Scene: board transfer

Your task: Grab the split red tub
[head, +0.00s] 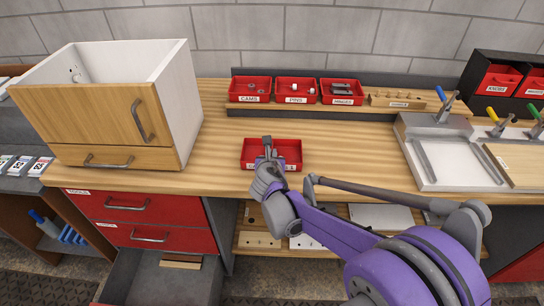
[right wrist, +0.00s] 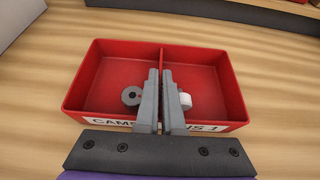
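The split red tub (head: 287,146) sits on the wooden worktop near its front edge in the head view. In the right wrist view the tub (right wrist: 100,68) shows a middle divider. A grey ring-shaped cam lies in its left half and a small white pin in its right half. My right gripper (head: 267,145) reaches down over the tub's middle. In the right wrist view its fingers (right wrist: 161,75) are close together, one on each side of the divider, with almost no gap. They hide part of the front label. My left gripper is not in view.
Labelled red bins (head: 296,90) stand on a rack behind the tub. A wooden cabinet (head: 100,110) is at the left and a grey fixture tray (head: 425,165) at the right. A drawer (head: 165,275) below is open. Worktop beside the tub is clear.

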